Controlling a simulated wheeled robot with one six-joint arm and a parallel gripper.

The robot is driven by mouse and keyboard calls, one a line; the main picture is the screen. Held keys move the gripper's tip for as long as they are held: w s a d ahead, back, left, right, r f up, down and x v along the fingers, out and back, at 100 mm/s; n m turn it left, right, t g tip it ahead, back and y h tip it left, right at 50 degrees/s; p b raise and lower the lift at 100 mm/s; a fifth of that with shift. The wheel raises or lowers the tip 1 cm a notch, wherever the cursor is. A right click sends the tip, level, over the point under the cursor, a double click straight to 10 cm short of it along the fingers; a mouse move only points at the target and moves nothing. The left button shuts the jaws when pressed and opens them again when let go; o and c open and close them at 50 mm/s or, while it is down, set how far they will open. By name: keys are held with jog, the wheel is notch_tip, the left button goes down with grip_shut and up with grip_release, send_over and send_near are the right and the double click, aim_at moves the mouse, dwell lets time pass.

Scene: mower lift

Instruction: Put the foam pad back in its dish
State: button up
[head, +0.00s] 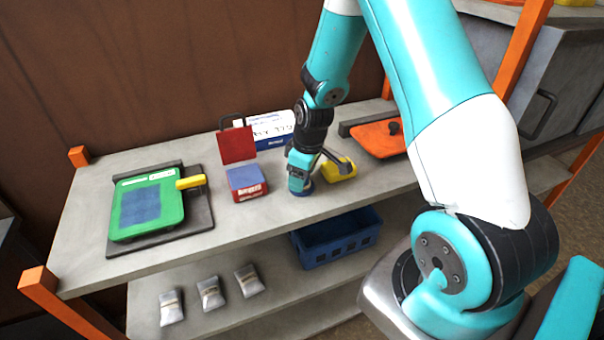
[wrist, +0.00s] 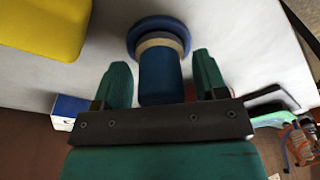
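My gripper (head: 300,182) points down at the shelf top, between the red box and the yellow block. In the wrist view its two green fingers (wrist: 160,82) are apart. A blue cylinder (wrist: 160,75) stands between them, with a narrow gap on each side. Beyond it are a tan ring (wrist: 160,44) and a wider round blue dish-like base (wrist: 140,30). In the head view only the blue base (head: 303,192) shows under the gripper. I cannot tell surely which of these parts is the foam pad, or whether it sits inside the base.
A green device (head: 147,207) stands left, an orange plate (head: 376,140) right. A blue crate (head: 337,237) is below.

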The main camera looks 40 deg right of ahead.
jog(key=shift+r, duration=0.65)
notch_tip(320, 180, up, 11)
jog(key=s+b, duration=0.1)
jog(key=s, duration=0.1)
jog(key=s+a+r+y, duration=0.1)
jog(key=s+a+r, duration=0.25)
jog(key=a, duration=0.35)
jog(key=s+a+r+y, duration=0.1)
jog(key=s+a+r, duration=0.25)
jog(key=a, duration=0.35)
jog(key=s+a+r, duration=0.1)
jog(key=s+a, duration=0.3)
jog(key=s, duration=0.2)
jog(key=s+a+r+n+g+y, duration=0.1)
jog(key=s+a, duration=0.3)
jog(key=s, duration=0.3)
jog(key=shift+a+r+g, duration=0.25)
jog(key=shift+g, duration=0.05)
